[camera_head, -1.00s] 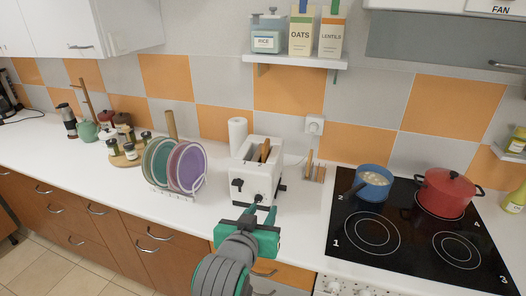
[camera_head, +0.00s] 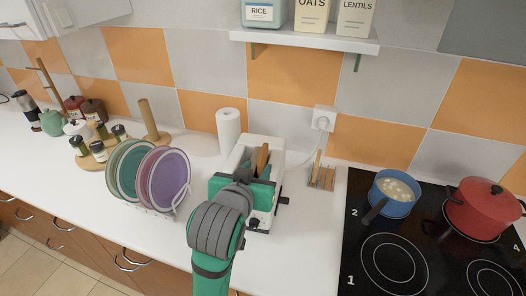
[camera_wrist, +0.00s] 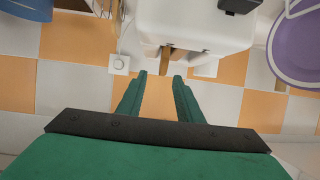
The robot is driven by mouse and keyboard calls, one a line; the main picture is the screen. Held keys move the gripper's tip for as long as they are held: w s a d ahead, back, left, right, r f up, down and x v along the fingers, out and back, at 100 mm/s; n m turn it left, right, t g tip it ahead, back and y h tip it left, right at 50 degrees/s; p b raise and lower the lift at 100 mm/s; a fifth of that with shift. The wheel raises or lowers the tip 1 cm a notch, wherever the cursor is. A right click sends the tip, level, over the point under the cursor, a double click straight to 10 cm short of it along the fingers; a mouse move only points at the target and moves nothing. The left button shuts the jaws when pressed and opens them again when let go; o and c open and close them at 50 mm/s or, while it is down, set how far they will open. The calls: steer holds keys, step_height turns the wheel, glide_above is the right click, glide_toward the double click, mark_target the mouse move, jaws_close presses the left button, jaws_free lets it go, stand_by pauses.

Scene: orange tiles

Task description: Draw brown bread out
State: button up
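The brown bread (camera_head: 262,160) stands in the slot of the white toaster (camera_head: 265,143), its upper part sticking out. In the wrist view, which looks upside down, the toaster (camera_wrist: 195,25) fills the top and a brown piece of the bread (camera_wrist: 167,59) shows at its edge. My gripper (camera_wrist: 162,77) is open and empty there, with its two green fingers apart and pointing toward the bread. In the head view my green gripper body covers the toaster's front, and the fingertips are hidden. I cannot tell whether the fingers touch anything.
A rack of plates (camera_head: 160,180) stands close left of the toaster, with a paper roll (camera_head: 229,132) behind. A small wooden holder (camera_head: 321,178) is to the right. The hob carries a blue pot (camera_head: 393,194) and red pot (camera_head: 483,208). A shelf (camera_head: 305,40) hangs above.

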mark_target(263, 152)
steer(key=x, duration=0.5)
steer(key=shift+w, duration=0.3)
steer(key=shift+w+a+r+x, duration=0.1)
steer(key=shift+r+x, duration=0.05)
steer(key=shift+x, duration=0.8)
steer(key=shift+w+a+r+x, duration=0.1)
steer(key=shift+r+x, duration=0.05)
steer(key=shift+x, duration=0.8)
steer(key=shift+w+r+x, duration=0.1)
steer(key=shift+r+x, duration=0.05)
steer(key=shift+x, duration=0.8)
jaws_close()
